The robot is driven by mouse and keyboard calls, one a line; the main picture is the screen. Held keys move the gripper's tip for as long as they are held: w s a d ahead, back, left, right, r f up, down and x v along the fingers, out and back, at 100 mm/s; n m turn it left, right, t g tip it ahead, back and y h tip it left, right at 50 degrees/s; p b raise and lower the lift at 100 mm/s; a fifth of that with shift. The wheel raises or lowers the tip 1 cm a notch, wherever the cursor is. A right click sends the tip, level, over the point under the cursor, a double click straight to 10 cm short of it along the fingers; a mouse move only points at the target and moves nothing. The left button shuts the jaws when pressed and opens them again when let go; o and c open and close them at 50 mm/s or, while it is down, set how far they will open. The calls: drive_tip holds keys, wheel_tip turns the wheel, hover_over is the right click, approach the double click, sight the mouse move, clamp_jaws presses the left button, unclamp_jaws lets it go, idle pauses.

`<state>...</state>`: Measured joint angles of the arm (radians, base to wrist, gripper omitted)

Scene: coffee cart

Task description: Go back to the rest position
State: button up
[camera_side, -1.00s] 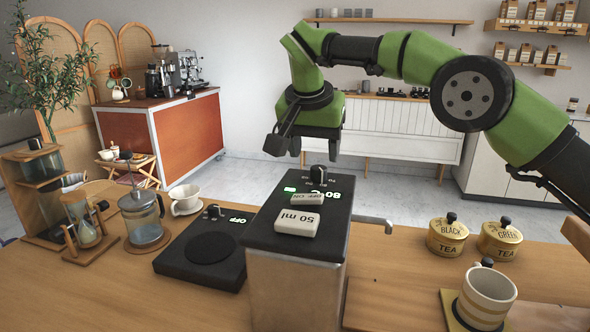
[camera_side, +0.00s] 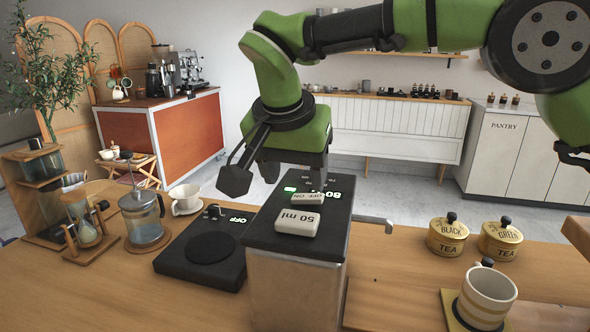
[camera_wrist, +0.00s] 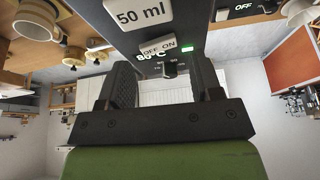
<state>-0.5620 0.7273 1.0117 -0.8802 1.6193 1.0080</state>
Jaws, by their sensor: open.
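My gripper (camera_side: 296,183) hangs above the back end of the dark-topped water dispenser (camera_side: 262,236) in the side view. In the wrist view my gripper (camera_wrist: 165,80) has its two fingers apart with nothing held between them. The white 50 ml button (camera_side: 298,222) and the OFF/ON switch (camera_side: 308,198) sit on the dispenser's top. A green display by the switch reads about 80.
A black scale (camera_side: 203,262) marked OFF lies left of the dispenser. A French press (camera_side: 143,217), an hourglass (camera_side: 82,218) and a white cup (camera_side: 186,199) stand further left. Two tea tins (camera_side: 447,236) and a striped mug (camera_side: 486,298) stand at right.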

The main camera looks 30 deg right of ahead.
drive_tip(key=s+d+r+n+y, duration=0.3)
drive_tip(key=s+d+r, duration=0.5)
drive_tip(key=s+d, duration=0.1)
drive_tip(key=s+d+f+n+t+y, duration=0.1)
drive_tip(key=s+d+t, duration=0.1)
drive_tip(key=s, duration=0.5)
drive_tip(key=s+d+f+n+t+y, duration=0.1)
drive_tip(key=s+d+f+t, duration=0.1)
drive_tip(key=s, duration=0.5)
drive_tip(key=shift+d+n, duration=0.2)
drive_tip(key=shift+n, duration=0.2)
